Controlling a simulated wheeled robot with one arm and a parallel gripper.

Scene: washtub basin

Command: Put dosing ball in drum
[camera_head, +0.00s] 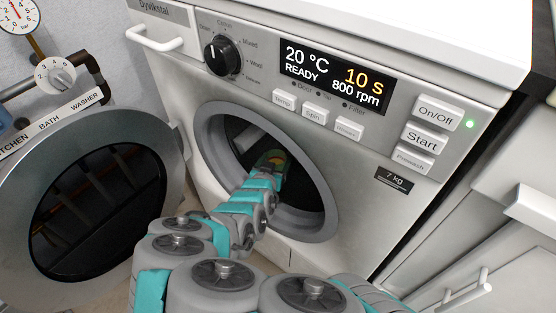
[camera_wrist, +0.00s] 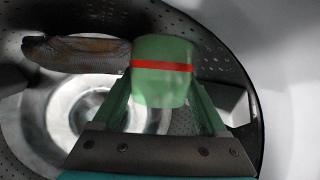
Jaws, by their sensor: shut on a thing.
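In the wrist view my gripper (camera_wrist: 158,92) is shut on the dosing ball (camera_wrist: 160,60), a pale green cup-like piece with a red band. The ball is held inside the drum (camera_wrist: 90,16), whose perforated metal wall surrounds it. In the head view my arm reaches through the round opening of the washer, and my gripper (camera_head: 271,160) is inside it. The ball cannot be made out clearly there. Whether the ball touches the drum wall cannot be told.
A brownish-grey cloth-like item (camera_wrist: 75,53) is left of the ball in the drum. The washer door (camera_head: 40,150) stands open at the left. The opening's grey rim (camera_head: 325,215) surrounds my arm. The display (camera_head: 335,75) reads READY.

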